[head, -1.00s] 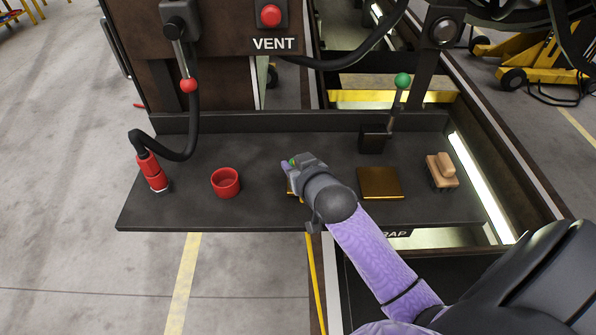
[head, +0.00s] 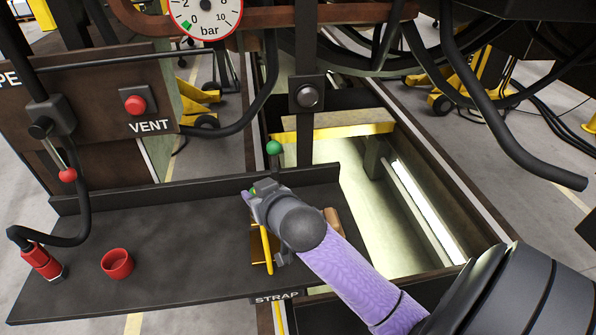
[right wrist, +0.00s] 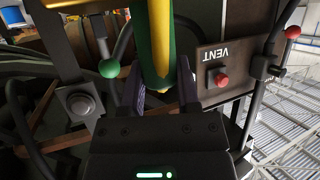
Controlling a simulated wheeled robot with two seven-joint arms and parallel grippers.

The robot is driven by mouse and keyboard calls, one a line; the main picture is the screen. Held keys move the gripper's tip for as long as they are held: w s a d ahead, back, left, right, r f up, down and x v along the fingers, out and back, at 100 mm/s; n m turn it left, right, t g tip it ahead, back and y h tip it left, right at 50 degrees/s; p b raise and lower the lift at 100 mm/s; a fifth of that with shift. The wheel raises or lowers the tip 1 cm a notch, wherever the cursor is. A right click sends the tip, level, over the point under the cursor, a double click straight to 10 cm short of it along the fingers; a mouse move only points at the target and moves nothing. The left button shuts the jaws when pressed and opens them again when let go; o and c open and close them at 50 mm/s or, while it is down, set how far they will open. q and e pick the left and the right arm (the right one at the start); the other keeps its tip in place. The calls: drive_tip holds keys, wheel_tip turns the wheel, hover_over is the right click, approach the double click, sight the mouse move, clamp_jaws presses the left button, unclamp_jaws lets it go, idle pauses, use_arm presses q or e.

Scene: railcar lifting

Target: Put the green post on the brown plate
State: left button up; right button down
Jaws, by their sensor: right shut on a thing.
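The green post (right wrist: 150,45), dark green with a yellow stripe, sits between the fingers of my right gripper (right wrist: 160,88) in the right wrist view. In the head view the right gripper (head: 254,195) hangs over the right part of the dark shelf and hides most of the post. A bright yellow strip (head: 266,250) shows just below it; I cannot tell whether it belongs to the post. The brown plate (head: 256,243) is mostly hidden under the gripper and arm, with only its left part showing. I cannot tell whether the post touches it. My left gripper is out of view.
On the shelf (head: 180,235) stand a red cup (head: 117,264) and a red hose end (head: 42,262) at the left. A wooden-backed brush (head: 333,218) is partly hidden behind my arm. A green-knobbed lever (head: 274,148) rises behind the gripper. The shelf's middle is clear.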

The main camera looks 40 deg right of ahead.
drive_tip(key=f+b, duration=0.1)
drive_tip(key=f, duration=0.5)
drive_tip(key=f+b, duration=0.1)
drive_tip(key=f, duration=0.3)
drive_tip(key=shift+w+a+b, duration=0.1)
drive_tip(key=shift+a+b, duration=0.2)
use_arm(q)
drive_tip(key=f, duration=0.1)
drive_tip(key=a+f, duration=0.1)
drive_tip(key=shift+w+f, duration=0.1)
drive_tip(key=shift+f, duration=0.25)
use_arm(e)
drive_tip(key=shift+r, duration=0.15)
drive_tip(key=c, duration=0.7)
unclamp_jaws()
drive_tip(key=shift+f, duration=0.2)
drive_tip(key=shift+c, duration=0.2)
drive_tip(key=o, duration=0.4)
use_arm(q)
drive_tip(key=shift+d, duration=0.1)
use_arm(e)
drive_tip(key=shift+r, duration=0.1)
drive_tip(key=shift+s+r, duration=0.2)
use_arm(q)
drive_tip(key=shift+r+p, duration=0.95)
drive_tip(key=shift+p, duration=0.05)
use_arm(e)
drive_tip(key=v, duration=1.1)
drive_tip(key=shift+s+r, duration=0.15)
drive_tip(key=shift+s, duration=0.1)
